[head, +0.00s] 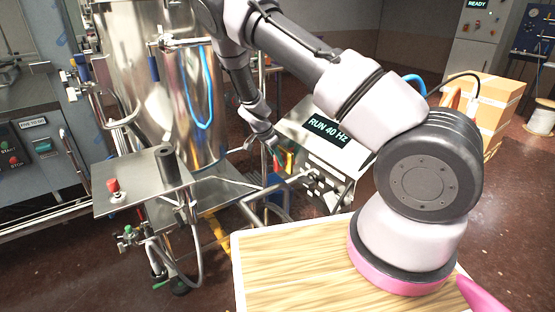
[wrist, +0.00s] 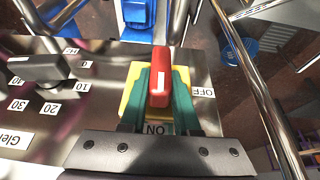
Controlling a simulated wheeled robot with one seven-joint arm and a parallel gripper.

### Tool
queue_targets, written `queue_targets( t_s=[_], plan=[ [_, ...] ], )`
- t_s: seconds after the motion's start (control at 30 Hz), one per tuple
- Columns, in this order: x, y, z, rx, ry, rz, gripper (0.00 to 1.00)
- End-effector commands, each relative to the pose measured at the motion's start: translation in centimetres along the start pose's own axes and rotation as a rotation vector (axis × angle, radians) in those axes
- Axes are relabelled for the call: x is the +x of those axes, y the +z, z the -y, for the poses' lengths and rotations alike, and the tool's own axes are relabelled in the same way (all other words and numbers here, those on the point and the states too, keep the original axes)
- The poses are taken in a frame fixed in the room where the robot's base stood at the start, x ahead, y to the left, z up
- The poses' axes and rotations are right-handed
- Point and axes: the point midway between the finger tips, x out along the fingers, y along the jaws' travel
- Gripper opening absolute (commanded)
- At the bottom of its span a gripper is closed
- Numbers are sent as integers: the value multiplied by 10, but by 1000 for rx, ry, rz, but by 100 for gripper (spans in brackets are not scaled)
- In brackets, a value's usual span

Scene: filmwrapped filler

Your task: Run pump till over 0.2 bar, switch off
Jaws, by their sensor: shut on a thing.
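The pump control box (head: 303,170) stands right of the steel vessel, and its display (head: 328,130) reads "RUN 40 Hz". In the wrist view, a red rotary switch handle (wrist: 160,78) sits on a yellow plate (wrist: 131,93). An "OFF" label (wrist: 203,92) is to its right and an "ON" label (wrist: 157,129) below it. The handle lies in line with "ON". My gripper (wrist: 160,88) has teal fingers on both sides of the handle and is shut on it. In the head view, the gripper is partly hidden at the box front. I cannot make out a pressure reading.
A black dial (wrist: 40,68) with a number scale is left of the switch. A steel vessel (head: 180,95) with a blue hose stands behind a small steel table (head: 140,195) with a red button. Metal tubes run close to the box. A wooden top (head: 290,265) lies beneath my arm.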

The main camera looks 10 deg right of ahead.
Motion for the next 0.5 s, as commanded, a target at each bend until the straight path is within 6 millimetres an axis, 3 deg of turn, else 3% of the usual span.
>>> queue_targets(
  t_s=[0.5],
  plan=[
    [2, 0, 8, -127, 303, -2, 0]
  ],
)
